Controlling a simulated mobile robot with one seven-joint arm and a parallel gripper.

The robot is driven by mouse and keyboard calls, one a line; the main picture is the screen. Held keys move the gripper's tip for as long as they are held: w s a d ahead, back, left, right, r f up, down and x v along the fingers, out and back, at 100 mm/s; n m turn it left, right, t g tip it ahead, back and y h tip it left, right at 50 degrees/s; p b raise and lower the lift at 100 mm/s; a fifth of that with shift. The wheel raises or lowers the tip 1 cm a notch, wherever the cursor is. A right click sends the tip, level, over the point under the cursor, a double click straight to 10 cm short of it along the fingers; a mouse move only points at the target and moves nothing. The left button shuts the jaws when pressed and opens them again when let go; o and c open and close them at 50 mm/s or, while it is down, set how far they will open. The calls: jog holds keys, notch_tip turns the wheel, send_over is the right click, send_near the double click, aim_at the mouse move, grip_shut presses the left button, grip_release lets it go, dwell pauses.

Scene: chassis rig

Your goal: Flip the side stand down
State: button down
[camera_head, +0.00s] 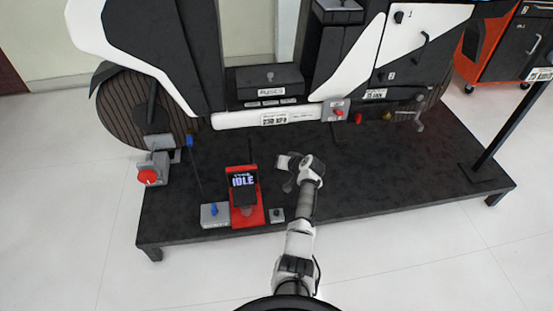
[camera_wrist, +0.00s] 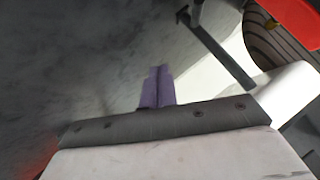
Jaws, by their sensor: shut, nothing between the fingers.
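The chassis rig (camera_head: 235,120) stands on a dark platform (camera_head: 400,180) in the head view. A short dark bar (camera_head: 336,132) hangs under its lower edge, right of centre, and may be the side stand. In the wrist view a dark bar with a small foot (camera_wrist: 222,50) slants at the upper right, probably the same stand; I cannot tell whether it is up or down. My gripper (camera_head: 287,172) is over the platform in front of the rig, left of that bar. In the wrist view its purple fingers (camera_wrist: 157,87) are together and empty, apart from the bar.
A red unit with an IDLE screen (camera_head: 244,195) stands on the platform left of my gripper. A grey box with a blue knob (camera_head: 214,212) is beside it. A red button box (camera_head: 150,174) is at the left edge. A dark post (camera_head: 512,125) rises at right. The platform's right front is clear.

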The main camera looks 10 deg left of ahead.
jog(key=s+d+r+p, duration=0.3)
jog(key=d, duration=0.2)
jog(key=shift+s, duration=0.4)
